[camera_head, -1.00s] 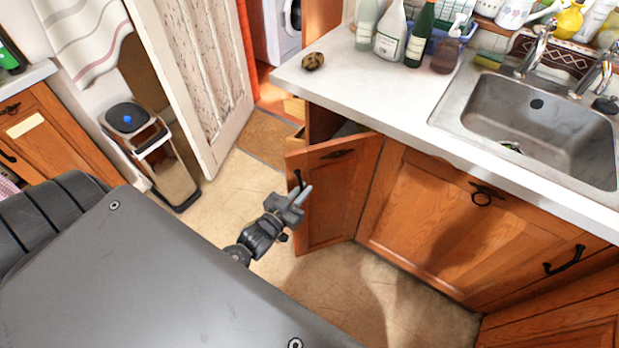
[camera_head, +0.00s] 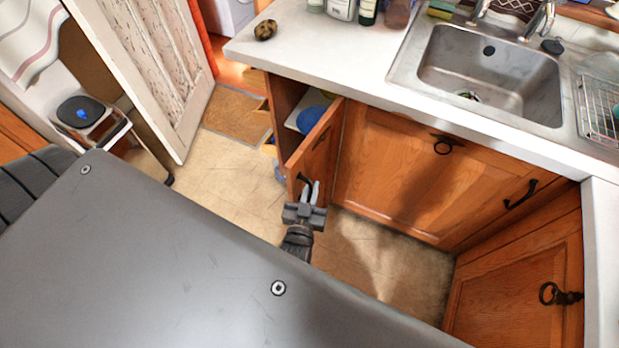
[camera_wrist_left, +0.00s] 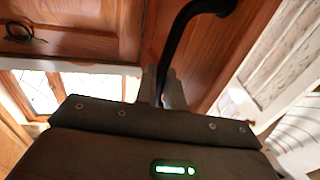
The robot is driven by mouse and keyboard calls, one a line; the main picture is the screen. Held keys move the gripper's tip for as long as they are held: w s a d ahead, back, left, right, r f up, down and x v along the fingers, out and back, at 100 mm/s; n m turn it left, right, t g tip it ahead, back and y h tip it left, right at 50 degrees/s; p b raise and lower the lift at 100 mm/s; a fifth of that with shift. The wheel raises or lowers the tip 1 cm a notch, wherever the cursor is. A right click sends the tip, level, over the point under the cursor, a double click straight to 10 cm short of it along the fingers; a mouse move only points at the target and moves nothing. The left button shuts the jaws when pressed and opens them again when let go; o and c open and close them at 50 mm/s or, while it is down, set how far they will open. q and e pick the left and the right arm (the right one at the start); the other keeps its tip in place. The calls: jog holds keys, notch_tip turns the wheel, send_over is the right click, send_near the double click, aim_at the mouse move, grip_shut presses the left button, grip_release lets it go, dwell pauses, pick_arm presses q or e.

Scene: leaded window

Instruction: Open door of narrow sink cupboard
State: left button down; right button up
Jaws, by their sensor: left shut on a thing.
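The narrow sink cupboard's wooden door (camera_head: 318,142) stands wide open, swung out from under the left end of the worktop. Inside the cupboard, a white shelf or tray with a blue item (camera_head: 310,119) shows. My left gripper (camera_head: 309,192) is at the door's outer face, shut on its black handle (camera_head: 304,181). In the left wrist view the black handle (camera_wrist_left: 181,45) runs down between the fingers (camera_wrist_left: 162,88), with the wooden door (camera_wrist_left: 215,62) behind it. My right gripper is not in view.
The wide sink cupboard (camera_head: 415,170) is closed, right of the open door. Another cupboard (camera_head: 520,290) with a ring handle stands at lower right. The worktop (camera_head: 335,62) with the steel sink (camera_head: 490,75) is above. Floor (camera_head: 225,195) left of the door is clear.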

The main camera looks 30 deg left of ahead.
pick_arm(q)
jog(key=c, duration=1.7)
grip_release()
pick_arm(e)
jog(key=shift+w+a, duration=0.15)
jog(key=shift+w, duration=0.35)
